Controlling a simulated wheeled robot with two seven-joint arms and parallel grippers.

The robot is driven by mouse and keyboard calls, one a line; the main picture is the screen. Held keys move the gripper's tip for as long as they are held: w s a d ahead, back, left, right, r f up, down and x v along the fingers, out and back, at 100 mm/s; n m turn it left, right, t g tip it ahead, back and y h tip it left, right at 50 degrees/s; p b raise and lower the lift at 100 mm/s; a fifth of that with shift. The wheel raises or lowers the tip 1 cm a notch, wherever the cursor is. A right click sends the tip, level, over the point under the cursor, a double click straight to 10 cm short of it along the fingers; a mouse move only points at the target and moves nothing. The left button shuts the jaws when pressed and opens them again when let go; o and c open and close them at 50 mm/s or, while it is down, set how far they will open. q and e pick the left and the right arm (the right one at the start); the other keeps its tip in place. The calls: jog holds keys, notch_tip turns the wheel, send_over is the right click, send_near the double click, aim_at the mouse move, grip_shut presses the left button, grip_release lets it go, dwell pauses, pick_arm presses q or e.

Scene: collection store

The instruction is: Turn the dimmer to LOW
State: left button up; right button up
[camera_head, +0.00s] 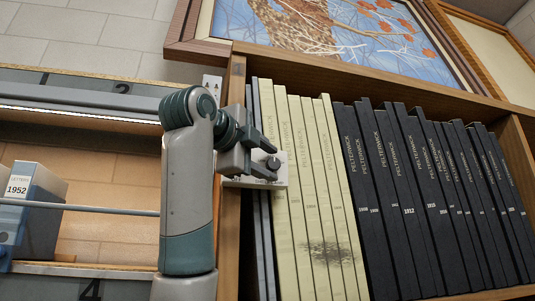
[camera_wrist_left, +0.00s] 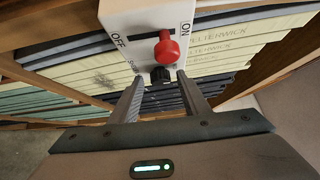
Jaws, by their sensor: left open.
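A white switch box (camera_wrist_left: 135,18) shows in the left wrist view, with the printed words OFF and ON on its face. A red knob (camera_wrist_left: 167,47) stands out from it, and a small black knob (camera_wrist_left: 160,75) sits just below the red one. I cannot read a LOW mark. My left gripper (camera_wrist_left: 160,79) is open, its two fingers on either side of the black knob; I cannot tell whether they touch it. In the head view my left gripper (camera_head: 266,156) is in front of the white box, which it mostly hides. My right gripper is out of view.
Cream volumes (camera_head: 300,200) and black volumes (camera_head: 400,190) fill the wooden bookcase behind the box. A framed picture (camera_head: 340,35) leans above. A shelf at left holds a grey-blue box (camera_head: 40,215) labelled 1952, behind a thin rail (camera_head: 100,209).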

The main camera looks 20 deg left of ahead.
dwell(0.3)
pick_arm(q)
jog(key=c, duration=1)
jog(key=shift+f+n+t+b, duration=0.25)
jog(key=shift+n+t+b, duration=0.05)
jog(key=shift+b, duration=0.55)
jog(key=n+t+b, duration=0.1)
jog(key=n+b, duration=0.1)
jog(key=b, duration=0.1)
jog(key=f+n+t+y+b, duration=0.1)
jog(key=n+t+b, duration=0.1)
jog(key=b, duration=0.1)
jog(key=n+t+b, duration=0.2)
jog(key=b, duration=0.1)
jog(key=shift+w+d+f+n+y, duration=0.2)
jog(key=shift+w+d+n+y, duration=0.05)
jog(key=shift+n+y, duration=0.15)
jog(key=n+t+y+b, duration=0.1)
jog(key=n+y+b, duration=0.1)
jog(key=n, duration=0.1)
jog(key=shift+d, duration=0.15)
jog(key=shift+w+n+t+y+b, duration=0.1)
jog(key=shift+n+t+y+b, duration=0.4)
jog(key=shift+n+y, duration=0.75)
jog(key=shift+r+n, duration=0.15)
jog(key=shift+n, duration=0.2)
